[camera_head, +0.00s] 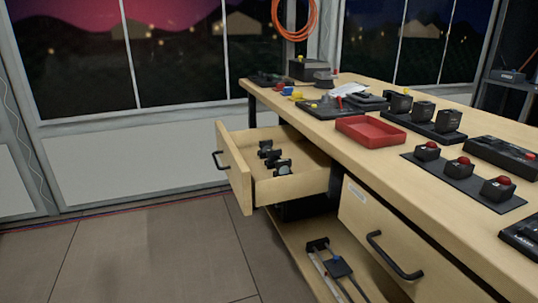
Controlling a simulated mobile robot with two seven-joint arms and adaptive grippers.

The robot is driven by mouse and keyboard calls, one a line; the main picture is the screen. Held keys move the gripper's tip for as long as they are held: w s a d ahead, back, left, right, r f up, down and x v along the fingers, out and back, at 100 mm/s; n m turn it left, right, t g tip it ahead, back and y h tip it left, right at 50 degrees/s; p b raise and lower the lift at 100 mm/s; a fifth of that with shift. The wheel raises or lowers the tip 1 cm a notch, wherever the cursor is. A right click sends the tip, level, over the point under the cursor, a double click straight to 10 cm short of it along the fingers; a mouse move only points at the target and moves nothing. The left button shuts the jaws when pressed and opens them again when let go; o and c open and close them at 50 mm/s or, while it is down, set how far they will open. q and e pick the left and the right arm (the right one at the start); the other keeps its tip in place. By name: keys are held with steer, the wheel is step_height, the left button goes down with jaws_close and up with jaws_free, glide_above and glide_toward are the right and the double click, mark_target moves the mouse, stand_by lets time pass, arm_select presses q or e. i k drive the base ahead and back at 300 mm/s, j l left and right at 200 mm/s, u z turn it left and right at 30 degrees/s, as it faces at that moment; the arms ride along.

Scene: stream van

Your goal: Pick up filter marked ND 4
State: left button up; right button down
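No filter marking "ND 4" is readable in the head view. An open drawer (238,165) at the desk's left end holds several small black items (283,167) in a row. One of them shows a pale round face that may be glass. They are too small for any label to be read, so I cannot tell whether they are filters. Neither of my grippers is in view.
The wooden desk (335,145) carries an empty-looking red tray (369,131), black boxes on a mat (436,128), and red-button boxes on another mat (465,182). A second drawer (372,230) is shut. A lower shelf (300,255) holds black gear. The floor (130,255) at left is clear.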

mark_target(281, 166)
steer(key=i+j+z, duration=0.25)
steer(key=i, duration=0.3)
steer(key=i+j+z, duration=0.25)
steer(key=i+j, duration=0.25)
